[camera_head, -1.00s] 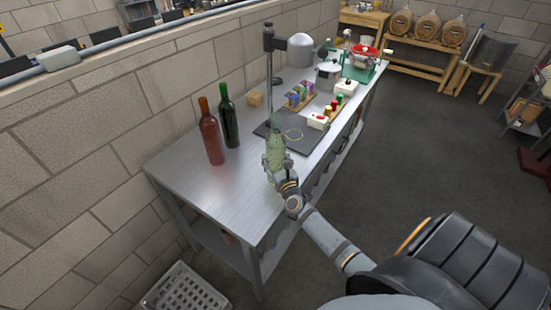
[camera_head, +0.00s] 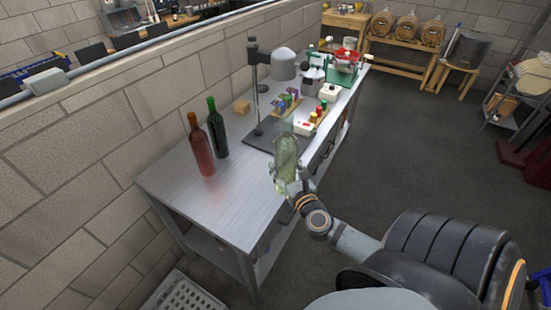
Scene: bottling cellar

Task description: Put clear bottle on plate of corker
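The clear bottle (camera_head: 286,152) is pale green and see-through. It is upright or nearly so, at the front edge of the steel bench in the head view. My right gripper (camera_head: 289,183) is around its lower part and appears shut on it. The corker (camera_head: 253,85) has a tall dark post at the back of the bench. Its dark flat plate (camera_head: 262,139) lies on the bench, behind and to the left of the bottle. The bottle hides part of the plate. My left gripper is not in view.
A red bottle (camera_head: 200,150) and a dark green bottle (camera_head: 217,132) stand on the bench (camera_head: 215,205), left of the plate. A cork-coloured block (camera_head: 242,107), colored pieces (camera_head: 287,104) and a white box (camera_head: 304,128) are nearby. The front left bench top is clear.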

